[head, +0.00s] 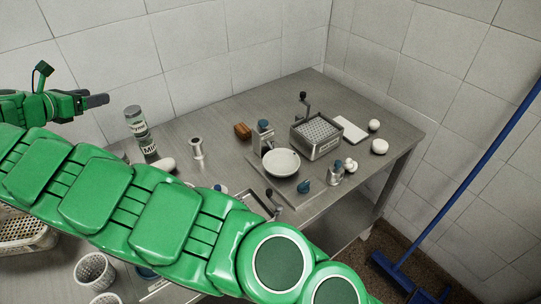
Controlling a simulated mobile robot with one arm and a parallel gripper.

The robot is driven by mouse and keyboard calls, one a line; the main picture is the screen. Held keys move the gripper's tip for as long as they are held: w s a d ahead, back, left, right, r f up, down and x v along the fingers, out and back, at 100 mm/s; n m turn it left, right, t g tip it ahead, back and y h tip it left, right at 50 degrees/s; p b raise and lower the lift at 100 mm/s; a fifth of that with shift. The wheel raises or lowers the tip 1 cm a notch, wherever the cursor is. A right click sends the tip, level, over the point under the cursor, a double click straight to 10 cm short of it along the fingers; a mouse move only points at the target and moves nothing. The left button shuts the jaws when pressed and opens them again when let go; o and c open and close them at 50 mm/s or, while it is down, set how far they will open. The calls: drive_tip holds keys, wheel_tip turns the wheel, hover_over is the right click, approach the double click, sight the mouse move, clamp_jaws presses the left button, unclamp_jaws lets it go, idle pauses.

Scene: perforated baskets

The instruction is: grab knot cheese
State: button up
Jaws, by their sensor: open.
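Several white cheese-like pieces lie on the steel table (222,146). A small lumpy white piece (350,165) near the right front looks most like a knot, but it is too small to be sure. Two rounder white pieces, an upper one (374,125) and a lower one (380,146), lie near the right edge. My gripper (97,100) is at the upper left, open, raised and well apart from all of these pieces. It is seen side-on, with no object visible in it.
A scale with a white dish (281,162), a perforated steel basket (317,134) and a white board (350,129) stand at right. White perforated baskets (94,271) are at lower left. My arm hides the table's front.

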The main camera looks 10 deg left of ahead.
drive_tip(key=w+d+f+m+g+h, duration=0.25)
drive_tip(key=w+d+m, duration=0.25)
drive_tip(key=w+d, duration=0.65)
drive_tip(key=w+d+f+m+g, duration=0.2)
drive_tip(key=w+d+m, duration=0.1)
drive_tip(key=d, duration=0.5)
drive_tip(key=w+d+f+m+g, duration=0.2)
drive_tip(key=w+d+m, duration=0.15)
drive_tip(key=d, duration=0.35)
drive_tip(key=w+d+f+m+g, duration=0.2)
drive_tip(key=w+d+m, duration=0.15)
drive_tip(key=d, duration=0.45)
drive_tip(key=m+g+y, duration=0.5)
drive_tip(key=m+y, duration=0.7)
drive_tip(key=m, duration=1.8)
hover_over(356, 164)
drive_tip(key=s+d+r+m+t+y, duration=0.2)
drive_tip(key=d+r+m+t+y, duration=0.3)
drive_tip(key=r+m, duration=0.45)
wheel_tip(356, 164, down, 24)
drive_tip(key=m, duration=0.2)
drive_tip(key=shift+h, duration=0.25)
drive_tip(key=shift+f+x, duration=0.2)
drive_tip(key=shift+x, duration=1.5)
drive_tip(key=shift+f+x, duration=0.2)
drive_tip(key=shift+x, duration=1.45)
drive_tip(key=shift+s+d, duration=0.1)
drive_tip(key=shift+d, duration=0.1)
drive_tip(key=c, duration=0.8)
